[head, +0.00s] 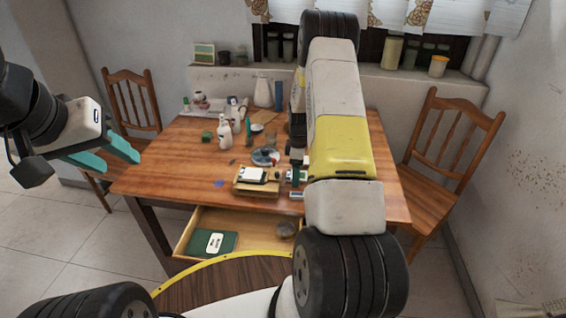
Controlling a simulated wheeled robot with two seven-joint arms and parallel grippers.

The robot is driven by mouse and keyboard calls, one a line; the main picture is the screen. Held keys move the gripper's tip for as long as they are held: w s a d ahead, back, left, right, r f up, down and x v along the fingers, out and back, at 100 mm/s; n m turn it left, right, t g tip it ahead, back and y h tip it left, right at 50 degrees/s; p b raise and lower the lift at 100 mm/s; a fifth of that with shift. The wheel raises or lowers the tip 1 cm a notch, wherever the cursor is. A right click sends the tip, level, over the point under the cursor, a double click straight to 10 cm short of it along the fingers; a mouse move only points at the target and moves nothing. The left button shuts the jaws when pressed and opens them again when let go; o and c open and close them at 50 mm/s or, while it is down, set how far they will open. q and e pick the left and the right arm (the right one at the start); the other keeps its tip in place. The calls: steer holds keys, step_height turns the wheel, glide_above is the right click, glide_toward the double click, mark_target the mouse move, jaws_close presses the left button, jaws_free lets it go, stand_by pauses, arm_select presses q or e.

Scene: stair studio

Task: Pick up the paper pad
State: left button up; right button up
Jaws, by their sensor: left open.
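A small white pad with dark edges (253,175), which looks like the paper pad, lies on a wooden tray (243,190) near the table's front edge. A green book or pad with a white label (213,242) lies in the open drawer; I cannot tell for sure which of the two is the paper pad. My left gripper (118,154) is open and empty, with teal fingers, left of the table and apart from both. My right arm reaches over the table; its gripper (298,175) is mostly hidden behind the arm, close to the tray's right side.
The wooden table (160,165) holds white bottles (225,133), a round dish (265,156) and several small items. The drawer (255,238) is pulled out at the front and also holds a grey roundish thing (285,230). Chairs stand at left (133,100) and right (440,160).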

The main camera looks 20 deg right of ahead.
steer(key=c, duration=1.5)
steer(key=shift+r, duration=0.15)
